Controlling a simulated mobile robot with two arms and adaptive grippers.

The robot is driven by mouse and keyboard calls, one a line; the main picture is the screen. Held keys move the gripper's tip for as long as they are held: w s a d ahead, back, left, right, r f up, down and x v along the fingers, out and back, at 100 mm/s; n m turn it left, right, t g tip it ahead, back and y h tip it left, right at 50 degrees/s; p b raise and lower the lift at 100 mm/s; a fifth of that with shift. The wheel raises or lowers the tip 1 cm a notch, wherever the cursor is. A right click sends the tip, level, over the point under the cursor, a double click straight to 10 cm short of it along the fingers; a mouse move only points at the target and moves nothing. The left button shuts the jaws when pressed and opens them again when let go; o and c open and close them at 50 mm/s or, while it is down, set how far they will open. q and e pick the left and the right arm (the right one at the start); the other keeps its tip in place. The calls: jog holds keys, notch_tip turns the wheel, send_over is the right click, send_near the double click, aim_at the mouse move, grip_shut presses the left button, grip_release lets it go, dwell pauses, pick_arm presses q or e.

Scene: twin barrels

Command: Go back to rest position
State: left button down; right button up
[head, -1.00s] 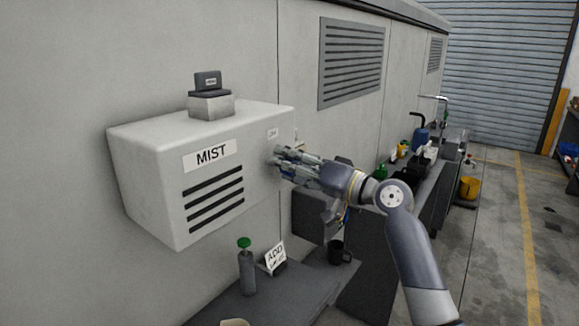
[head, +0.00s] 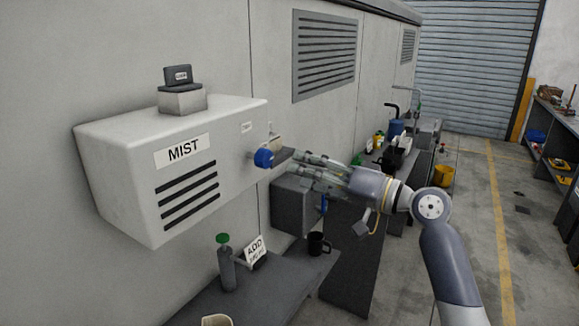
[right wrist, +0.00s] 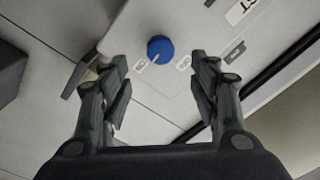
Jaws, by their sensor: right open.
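My right gripper (head: 292,160) is open and empty, just to the right of the blue knob (head: 264,158) on the side of the white MIST box (head: 120,165). In the right wrist view the two fingers (right wrist: 162,85) stand wide apart, and the blue knob (right wrist: 160,48) lies beyond and between them without contact. A light pointer mark shows on the knob, with a small label on either side of it. My left gripper is not in view.
Below the box, a grey shelf (head: 255,295) holds a green-capped bottle (head: 226,265), an ADD sign (head: 255,250) and a dark mug (head: 318,243). A dark box (head: 292,205) is on the wall. The floor (head: 475,240) at the right is open.

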jog(key=shift+s+d, duration=0.3)
jog(key=shift+d, duration=0.05)
